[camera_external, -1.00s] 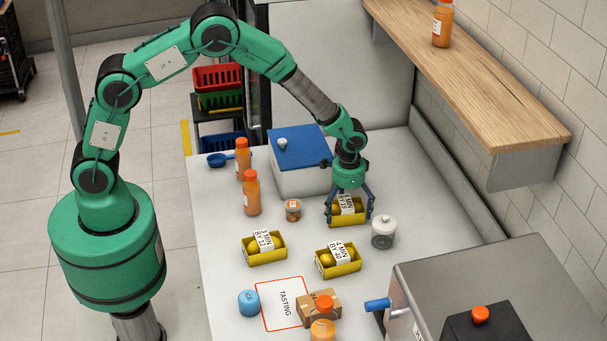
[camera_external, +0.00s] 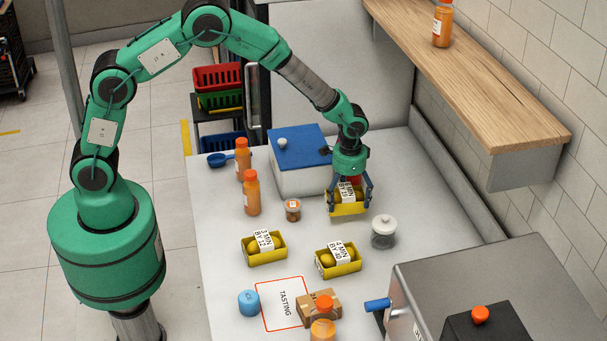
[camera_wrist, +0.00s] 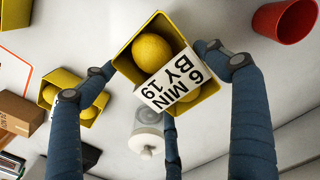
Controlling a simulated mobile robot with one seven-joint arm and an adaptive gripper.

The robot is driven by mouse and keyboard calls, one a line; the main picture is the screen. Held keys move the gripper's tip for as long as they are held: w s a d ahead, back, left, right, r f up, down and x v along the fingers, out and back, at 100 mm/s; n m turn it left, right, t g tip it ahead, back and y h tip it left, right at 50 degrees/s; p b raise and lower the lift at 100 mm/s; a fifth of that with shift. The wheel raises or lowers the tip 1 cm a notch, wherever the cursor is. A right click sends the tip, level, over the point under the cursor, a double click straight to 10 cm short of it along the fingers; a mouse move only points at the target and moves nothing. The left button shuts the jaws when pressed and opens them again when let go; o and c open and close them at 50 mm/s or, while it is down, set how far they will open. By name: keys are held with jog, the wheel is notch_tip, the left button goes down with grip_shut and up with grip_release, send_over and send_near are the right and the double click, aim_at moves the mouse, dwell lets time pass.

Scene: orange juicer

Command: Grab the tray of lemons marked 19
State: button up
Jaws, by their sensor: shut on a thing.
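The yellow tray (camera_external: 346,209) with the label "6 MIN BY 19" (camera_wrist: 167,84) holds lemons (camera_wrist: 152,54) and is in my gripper (camera_external: 348,200). In the wrist view my gripper (camera_wrist: 155,72) has its dark blue fingers around the tray, touching its sides. The tray appears slightly raised off the table; the exact gap is hard to tell. Two more yellow lemon trays stand on the table: one marked "3 MIN" (camera_external: 266,257) at the left and one marked "4 MIN BY 40" (camera_external: 338,269) nearer the front.
A lidded jar (camera_external: 383,233) stands close to the right of the held tray. A blue-lidded box (camera_external: 300,180) and a small orange-brown jar (camera_external: 293,209) are at its left. A red cup (camera_wrist: 287,20) is behind it. A "TASTING" sheet (camera_external: 272,290) lies in front.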

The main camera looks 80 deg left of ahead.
aim_at(347, 193)
jog(key=shift+r+p, duration=0.35)
jog(key=shift+r, duration=2.25)
